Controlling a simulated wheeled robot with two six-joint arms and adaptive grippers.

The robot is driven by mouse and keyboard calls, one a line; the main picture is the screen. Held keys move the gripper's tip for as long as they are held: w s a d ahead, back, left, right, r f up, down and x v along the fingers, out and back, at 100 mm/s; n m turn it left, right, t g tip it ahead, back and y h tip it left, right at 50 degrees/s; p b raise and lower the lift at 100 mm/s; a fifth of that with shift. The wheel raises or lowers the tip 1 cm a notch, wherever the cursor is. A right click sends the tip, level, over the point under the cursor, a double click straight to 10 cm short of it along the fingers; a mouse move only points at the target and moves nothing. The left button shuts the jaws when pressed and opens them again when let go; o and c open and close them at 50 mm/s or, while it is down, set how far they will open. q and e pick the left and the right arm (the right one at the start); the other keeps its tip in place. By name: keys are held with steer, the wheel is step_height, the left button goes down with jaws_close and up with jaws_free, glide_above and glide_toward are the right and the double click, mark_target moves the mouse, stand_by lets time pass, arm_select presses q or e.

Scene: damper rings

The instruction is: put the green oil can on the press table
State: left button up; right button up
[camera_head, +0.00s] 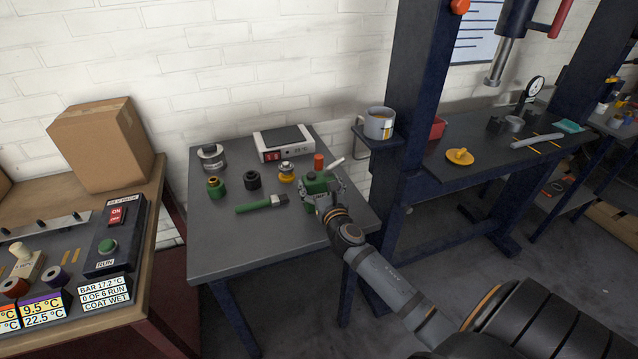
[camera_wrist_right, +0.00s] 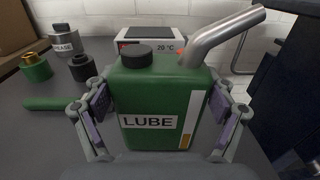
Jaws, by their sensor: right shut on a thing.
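The green oil can (camera_wrist_right: 160,108), labelled LUBE, has a black cap and a grey spout. In the right wrist view it stands upright between the pads of my right gripper (camera_wrist_right: 162,115), which is shut on it. In the head view the can (camera_head: 316,184) is at the right side of the small grey table, partly hidden by my right gripper (camera_head: 323,196). I cannot tell whether its base touches the table. The press table (camera_head: 490,150) stands to the right, behind a dark blue press post. My left gripper is not in view.
The grey table (camera_head: 225,245) also holds a scale (camera_head: 284,143), a green brush (camera_head: 262,204), a grease tin (camera_head: 211,157) and small ringed parts. A mug (camera_head: 378,123) sits on a shelf by the blue post (camera_head: 418,90). A yellow part (camera_head: 460,156) lies on the press table.

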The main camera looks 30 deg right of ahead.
steer(key=shift+f, duration=0.2)
steer(key=o, duration=1.4)
steer(key=shift+s, duration=0.1)
steer(key=v, duration=1.2)
steer(key=shift+r, duration=0.1)
steer(key=shift+c, duration=0.5)
jaws_close()
